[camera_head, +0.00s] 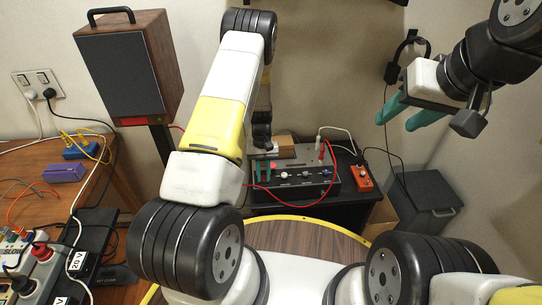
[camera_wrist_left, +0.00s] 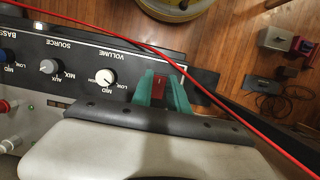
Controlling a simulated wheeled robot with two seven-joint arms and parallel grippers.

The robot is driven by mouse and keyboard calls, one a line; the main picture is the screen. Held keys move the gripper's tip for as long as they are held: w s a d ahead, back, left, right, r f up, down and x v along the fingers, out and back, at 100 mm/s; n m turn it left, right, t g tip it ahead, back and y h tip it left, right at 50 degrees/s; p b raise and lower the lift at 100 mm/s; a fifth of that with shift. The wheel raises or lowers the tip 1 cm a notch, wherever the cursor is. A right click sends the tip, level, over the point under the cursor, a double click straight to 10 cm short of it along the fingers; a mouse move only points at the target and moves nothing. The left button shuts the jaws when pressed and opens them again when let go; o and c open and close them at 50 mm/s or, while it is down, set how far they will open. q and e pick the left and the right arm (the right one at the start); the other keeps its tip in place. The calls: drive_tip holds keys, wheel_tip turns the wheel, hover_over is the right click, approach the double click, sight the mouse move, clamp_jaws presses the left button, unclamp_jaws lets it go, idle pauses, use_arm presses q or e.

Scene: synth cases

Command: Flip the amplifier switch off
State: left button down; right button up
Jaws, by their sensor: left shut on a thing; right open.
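The amplifier (camera_head: 325,172) is a grey box with a dark front panel and a row of knobs, on a black stand in the middle of the head view. In the left wrist view its front panel (camera_wrist_left: 84,50) appears upside down, with SOURCE and VOLUME labels. My left gripper (camera_head: 262,172) is at the amplifier's front left. In the left wrist view its teal fingers (camera_wrist_left: 163,88) are shut around a small red switch (camera_wrist_left: 160,85) at the end of the panel; whether it is on or off I cannot tell. My right gripper (camera_head: 396,120) is open and empty, raised at the right.
A red cable (camera_wrist_left: 130,40) crosses close over the left fingers. A small orange box (camera_head: 361,178) sits right of the amplifier. A speaker (camera_head: 130,65) stands at the back left. A cluttered wooden bench (camera_head: 35,205) fills the left. A grey bin (camera_head: 425,200) stands at right.

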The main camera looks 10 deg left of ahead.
sight(263, 176)
use_arm(q)
drive_tip(key=c, duration=1.3)
unclamp_jaws()
drive_tip(key=v, duration=0.7)
drive_tip(key=shift+w+r, duration=0.1)
drive_tip(key=shift+r, duration=0.25)
